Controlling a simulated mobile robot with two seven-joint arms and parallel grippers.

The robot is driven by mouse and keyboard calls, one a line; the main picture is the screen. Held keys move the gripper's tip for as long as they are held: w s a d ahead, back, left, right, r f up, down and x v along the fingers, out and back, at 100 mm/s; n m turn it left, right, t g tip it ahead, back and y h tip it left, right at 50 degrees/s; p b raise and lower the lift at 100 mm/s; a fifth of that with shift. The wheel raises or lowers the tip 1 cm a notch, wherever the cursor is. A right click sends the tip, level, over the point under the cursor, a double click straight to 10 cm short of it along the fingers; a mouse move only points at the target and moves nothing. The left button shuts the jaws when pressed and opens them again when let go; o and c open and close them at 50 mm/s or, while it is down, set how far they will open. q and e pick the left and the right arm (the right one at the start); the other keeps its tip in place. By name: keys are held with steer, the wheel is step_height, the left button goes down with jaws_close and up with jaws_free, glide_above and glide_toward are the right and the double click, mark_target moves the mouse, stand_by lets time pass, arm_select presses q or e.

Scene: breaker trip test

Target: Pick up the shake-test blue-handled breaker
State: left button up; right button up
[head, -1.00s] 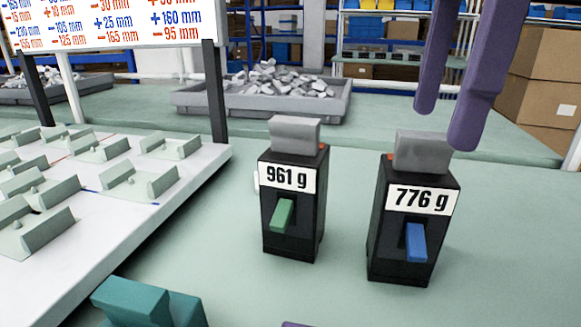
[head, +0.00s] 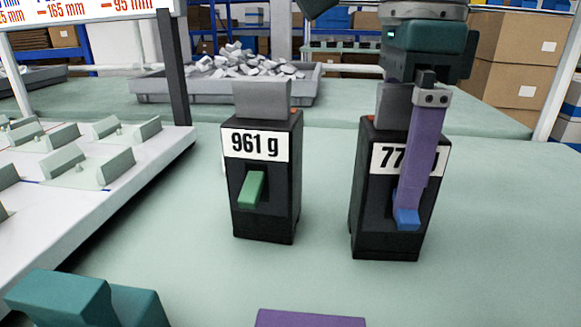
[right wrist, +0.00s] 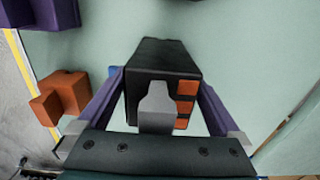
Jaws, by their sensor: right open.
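The blue-handled breaker (head: 385,225) stands upright on the green bench at the right of the head view, a black box with a grey top piece and a partly covered label starting "77". My right gripper (head: 408,205) comes down over it, open, with one purple finger in front of the label and blue handle (head: 407,219). In the right wrist view the breaker (right wrist: 165,62) lies between the two spread fingers (right wrist: 163,85); contact cannot be made out. A green-handled breaker (head: 265,190) labelled 961 g stands to its left. Of my left arm, teal and purple parts show at the bottom edge; its jaws are unclear.
A white rack (head: 120,178) with several slotted holders is at the left, under a sign on a dark post. A grey tray (head: 150,88) of grey pieces stands behind. Cardboard boxes (head: 515,60) are at the back right. Bench between the breakers is clear.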

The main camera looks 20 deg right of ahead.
steer(key=shift+c, duration=0.4)
jaws_close()
stand_by(0.4)
